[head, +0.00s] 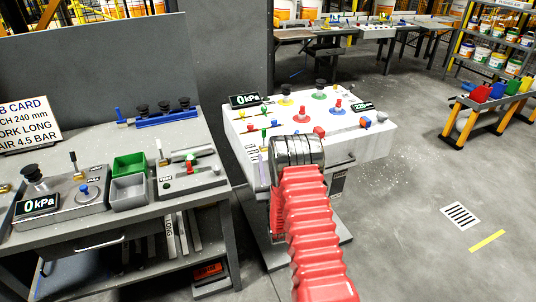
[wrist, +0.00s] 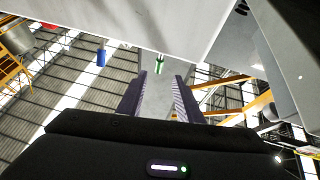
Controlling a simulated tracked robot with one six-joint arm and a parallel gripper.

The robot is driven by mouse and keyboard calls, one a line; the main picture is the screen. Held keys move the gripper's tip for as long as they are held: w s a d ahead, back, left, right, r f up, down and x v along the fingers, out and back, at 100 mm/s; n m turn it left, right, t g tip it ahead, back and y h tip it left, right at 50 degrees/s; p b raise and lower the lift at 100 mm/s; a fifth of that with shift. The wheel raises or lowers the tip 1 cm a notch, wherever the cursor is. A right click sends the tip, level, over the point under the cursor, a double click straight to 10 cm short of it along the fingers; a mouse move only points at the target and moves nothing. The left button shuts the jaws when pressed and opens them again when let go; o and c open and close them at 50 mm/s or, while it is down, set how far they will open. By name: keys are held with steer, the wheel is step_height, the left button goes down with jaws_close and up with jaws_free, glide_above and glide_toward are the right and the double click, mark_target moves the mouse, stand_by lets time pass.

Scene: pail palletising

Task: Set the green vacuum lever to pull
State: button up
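The white console (head: 345,140) carries several coloured levers and knobs. A small green-tipped lever (head: 264,133) stands upright at its left front, close to a red one. Which is the vacuum lever I cannot tell, and I cannot read a pull mark beside either. In the wrist view a green handle (wrist: 160,64) shows beyond and between the fingertips of my gripper (wrist: 160,84). The fingers are apart with nothing between them. In the head view the fingers are hidden behind my arm's end at the console's front.
A blue handle (wrist: 101,57) is left of the green one. The console's display (head: 244,100) reads 0 kPa. The left bench holds a green bin (head: 129,165), a grey bin (head: 128,190) and another 0 kPa display (head: 38,205).

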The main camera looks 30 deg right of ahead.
steer(key=shift+v, duration=0.9)
